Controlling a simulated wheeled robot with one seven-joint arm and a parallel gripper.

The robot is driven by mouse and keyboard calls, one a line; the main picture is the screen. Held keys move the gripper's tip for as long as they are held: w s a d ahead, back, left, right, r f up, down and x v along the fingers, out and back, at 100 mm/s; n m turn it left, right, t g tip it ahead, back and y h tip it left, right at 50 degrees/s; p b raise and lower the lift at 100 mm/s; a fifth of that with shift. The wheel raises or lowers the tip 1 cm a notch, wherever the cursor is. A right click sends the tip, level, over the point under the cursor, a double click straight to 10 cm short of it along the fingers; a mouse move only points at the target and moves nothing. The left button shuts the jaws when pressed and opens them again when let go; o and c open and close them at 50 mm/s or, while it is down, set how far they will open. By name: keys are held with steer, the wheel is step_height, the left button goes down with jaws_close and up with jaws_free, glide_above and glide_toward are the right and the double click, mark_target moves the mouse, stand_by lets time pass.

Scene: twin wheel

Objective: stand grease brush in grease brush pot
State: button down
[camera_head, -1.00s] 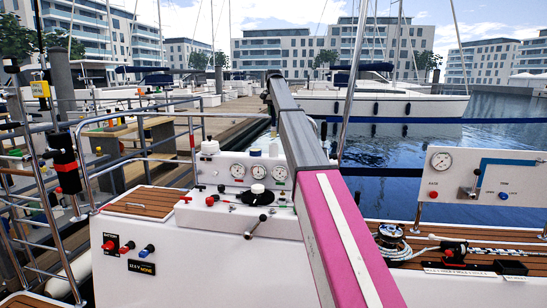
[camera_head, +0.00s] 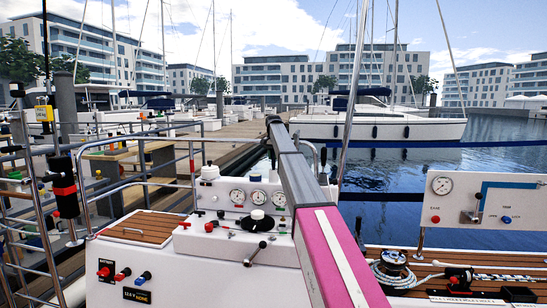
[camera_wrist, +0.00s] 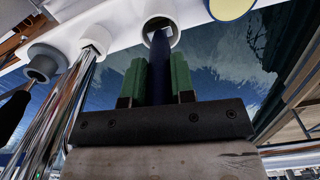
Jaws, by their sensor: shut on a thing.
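In the wrist view my gripper (camera_wrist: 158,78) has two green fingers shut on a dark blue, slim handle-like thing (camera_wrist: 159,62), likely the grease brush. Its far end overlaps the opening of a round white cup-like holder (camera_wrist: 160,12), likely the grease brush pot. I cannot tell whether that end is inside the opening or only in front of it. No bristles show. In the head view my pink and grey arm reaches forward over the white console, and my gripper is hidden there.
In the wrist view a grey round holder (camera_wrist: 45,62) and a white-capped chrome tube (camera_wrist: 93,42) stand left of the white cup. A yellow disc (camera_wrist: 232,7) is at upper right.

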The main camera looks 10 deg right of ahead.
steer(key=c, duration=1)
jaws_free()
steer(key=shift+f, duration=0.1)
steer(key=shift+o, duration=0.2)
step_height(320, 180, up, 12)
steer(key=shift+r, duration=0.15)
